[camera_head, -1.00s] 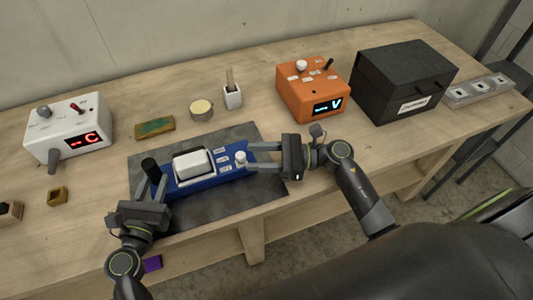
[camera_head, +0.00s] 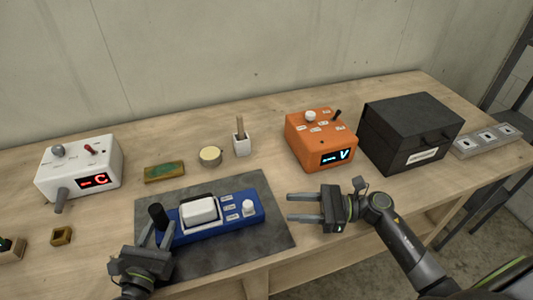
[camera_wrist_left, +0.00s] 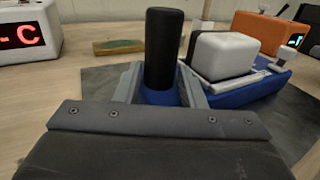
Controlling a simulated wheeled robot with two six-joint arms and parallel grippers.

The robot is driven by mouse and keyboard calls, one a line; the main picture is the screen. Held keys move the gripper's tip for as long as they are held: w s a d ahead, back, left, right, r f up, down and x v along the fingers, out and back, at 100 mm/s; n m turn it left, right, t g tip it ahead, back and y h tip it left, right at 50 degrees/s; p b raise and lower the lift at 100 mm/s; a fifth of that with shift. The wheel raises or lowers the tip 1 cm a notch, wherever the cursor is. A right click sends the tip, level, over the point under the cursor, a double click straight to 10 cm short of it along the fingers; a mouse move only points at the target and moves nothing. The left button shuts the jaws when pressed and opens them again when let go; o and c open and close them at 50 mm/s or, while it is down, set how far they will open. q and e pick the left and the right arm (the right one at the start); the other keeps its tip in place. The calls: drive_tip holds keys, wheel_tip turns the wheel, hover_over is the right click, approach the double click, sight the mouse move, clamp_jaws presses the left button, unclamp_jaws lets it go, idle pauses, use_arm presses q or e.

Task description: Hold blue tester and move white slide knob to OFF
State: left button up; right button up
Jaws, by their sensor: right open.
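The blue tester (camera_head: 220,228) lies on the dark mat, with a black upright handle (camera_head: 157,216) at its left end, a big white block (camera_head: 200,211) and several small labels, too small to read. The white slide knob (camera_head: 249,207) stands at its right end, beside the labels; which label it is set to I cannot tell. My left gripper (camera_head: 157,233) has its fingers on both sides of the black handle, shut on it; the left wrist view shows the handle (camera_wrist_left: 164,48) between them. My right gripper (camera_head: 305,207) is open and empty, right of the tester, apart from the knob.
The dark mat (camera_head: 265,240) lies near the table's front edge. Behind stand a white box with a red display (camera_head: 78,168), a green-topped block (camera_head: 165,172), a round tin (camera_head: 211,156), a brush cup (camera_head: 241,146), an orange box (camera_head: 320,142) and a black case (camera_head: 410,134).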

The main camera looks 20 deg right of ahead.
use_arm(q)
drive_tip(key=o, duration=0.4)
drive_tip(key=shift+s, duration=0.1)
